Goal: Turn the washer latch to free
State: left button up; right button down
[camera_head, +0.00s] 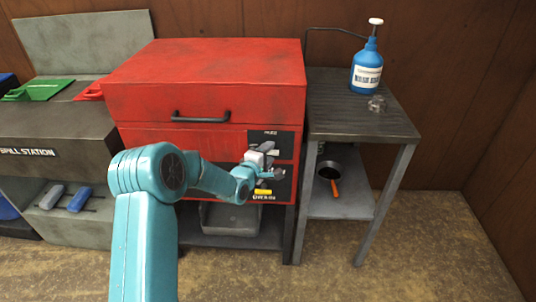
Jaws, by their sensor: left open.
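The red washer (205,75) stands in the middle with its lid down and a black bar handle (201,117) on the front. At the right of its front is a dark panel (287,141) with small white lettering at the top and bottom. A yellow piece (263,191) sits low on this panel. My left gripper (272,163) is open in front of the panel, and its teal arm comes up from below. The gripper covers the panel's middle, so I cannot make out the latch or its position, nor whether the fingers touch it. My right gripper is not in view.
A grey side table (345,121) at the right holds a blue pump bottle (367,72) and a small clear object (377,103). A pan with an orange handle (334,188) lies on its lower shelf. A grey spill station (50,135) stands left. Floor at right is clear.

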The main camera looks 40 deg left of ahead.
pick_arm(q)
grip_shut()
